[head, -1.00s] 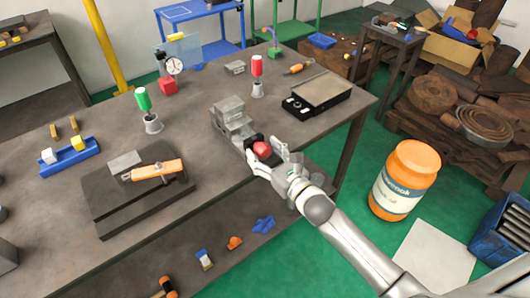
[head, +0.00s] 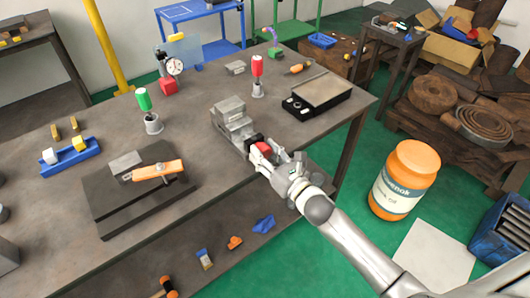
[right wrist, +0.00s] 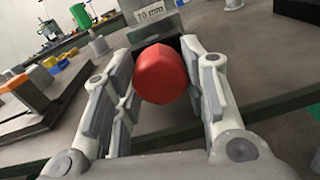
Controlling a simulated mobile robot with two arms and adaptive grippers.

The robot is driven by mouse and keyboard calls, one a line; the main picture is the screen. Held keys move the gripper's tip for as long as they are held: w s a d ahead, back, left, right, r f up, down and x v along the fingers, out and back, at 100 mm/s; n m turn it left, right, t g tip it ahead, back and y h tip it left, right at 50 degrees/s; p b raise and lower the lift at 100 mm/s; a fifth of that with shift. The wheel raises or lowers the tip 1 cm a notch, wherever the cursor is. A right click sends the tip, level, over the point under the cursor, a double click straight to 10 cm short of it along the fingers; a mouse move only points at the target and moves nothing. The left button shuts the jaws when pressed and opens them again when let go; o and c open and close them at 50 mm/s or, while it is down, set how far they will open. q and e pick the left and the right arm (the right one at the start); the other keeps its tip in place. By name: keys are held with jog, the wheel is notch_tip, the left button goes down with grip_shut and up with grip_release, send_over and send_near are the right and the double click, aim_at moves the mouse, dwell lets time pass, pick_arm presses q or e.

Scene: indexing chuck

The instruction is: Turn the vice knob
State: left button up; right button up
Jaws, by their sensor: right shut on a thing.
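The grey metal vice (head: 234,122) stands on the workbench near its front edge. Its red knob (head: 261,150) faces the front of the bench, with a dark part behind it. My right gripper (head: 264,156) is at the knob. In the right wrist view the faceted red knob (right wrist: 160,74) sits between the two fingers of my right gripper (right wrist: 160,90), which are shut on it. The vice body (right wrist: 150,14) shows behind the knob, with a number marked on it. My left gripper is in no view.
A black box with a grey top (head: 318,92) lies right of the vice. A red-handled tool (head: 257,75) stands behind it. A dark fixture with an orange clamp (head: 157,170) is at left. A green-handled tool (head: 145,105) stands beyond it. The bench between is clear.

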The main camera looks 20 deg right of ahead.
jog(key=m+p, duration=0.1)
jog(key=m, duration=0.6)
jog(key=shift+g+p, duration=0.3)
jog(key=m+p, duration=0.1)
jog(key=m, duration=0.2)
jog(key=shift+m, duration=0.4)
jog(key=m, duration=0.3)
jog(key=shift+p, duration=0.35)
jog(key=m+p, duration=0.1)
jog(key=m, duration=0.3)
jog(key=shift+r, duration=0.1)
jog(key=m, duration=0.3)
jog(key=shift+m+y+p, duration=0.3)
jog(key=shift+y, duration=0.1)
jog(key=m, duration=0.6)
jog(key=shift+p, duration=0.35)
jog(key=m, duration=0.4)
jog(key=shift+d+m, duration=0.1)
jog(key=shift+m, duration=0.2)
jog(key=m, duration=0.4)
jog(key=shift+b, duration=0.3)
jog(key=m+b, duration=0.1)
jog(key=m, duration=0.4)
jog(key=m+b, duration=0.1)
jog(key=m, duration=0.3)
jog(key=shift+m, duration=0.4)
